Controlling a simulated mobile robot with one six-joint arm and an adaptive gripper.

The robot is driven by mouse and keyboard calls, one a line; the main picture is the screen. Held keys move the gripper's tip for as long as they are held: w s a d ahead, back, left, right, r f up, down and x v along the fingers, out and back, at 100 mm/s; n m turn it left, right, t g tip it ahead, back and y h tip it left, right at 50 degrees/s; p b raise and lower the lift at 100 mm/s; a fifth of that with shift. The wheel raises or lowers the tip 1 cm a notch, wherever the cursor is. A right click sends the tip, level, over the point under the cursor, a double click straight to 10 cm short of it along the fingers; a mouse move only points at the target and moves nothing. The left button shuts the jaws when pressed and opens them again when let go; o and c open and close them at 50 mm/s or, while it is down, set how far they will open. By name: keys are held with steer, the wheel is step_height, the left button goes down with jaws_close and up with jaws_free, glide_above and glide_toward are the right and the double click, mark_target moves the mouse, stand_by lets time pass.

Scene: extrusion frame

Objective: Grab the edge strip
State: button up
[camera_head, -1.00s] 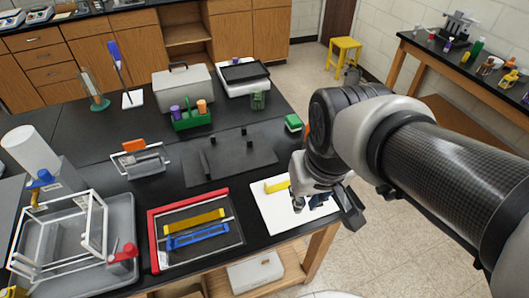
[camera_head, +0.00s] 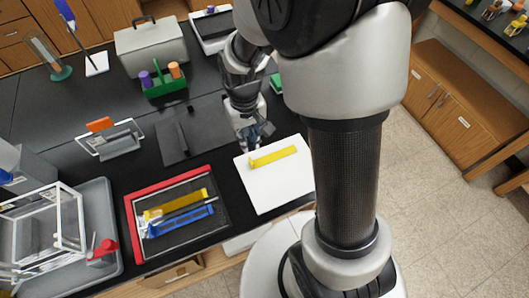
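A yellow strip (camera_head: 273,156) lies on a white board (camera_head: 268,194) at the right part of the black bench. Another yellow strip (camera_head: 175,204) and a blue strip (camera_head: 181,222) lie in a tray with a red L-shaped edge (camera_head: 132,228), left of the board. I cannot tell which strip is the edge strip.
A dark plate (camera_head: 205,135) with upright pegs lies left of my gripper. A green holder (camera_head: 165,88) and a grey case (camera_head: 150,48) stand behind. A white frame (camera_head: 45,225) stands in a grey tray (camera_head: 103,226) at left. The board's front part is clear.

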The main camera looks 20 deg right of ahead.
steer(key=b, duration=0.1)
glide_above(251, 160)
steer(key=w, duration=0.1)
step_height(251, 160, down, 5)
steer(key=shift+s+f+b, duration=0.25)
steer(key=shift+f+b, duration=0.3)
steer(key=shift+f, duration=0.8)
steer(key=shift+s+f+b, duration=0.2)
steer(key=shift+f+b, duration=0.35)
steer(key=shift+f, duration=0.75)
steer(key=shift+c, duration=0.2)
jaws_close()
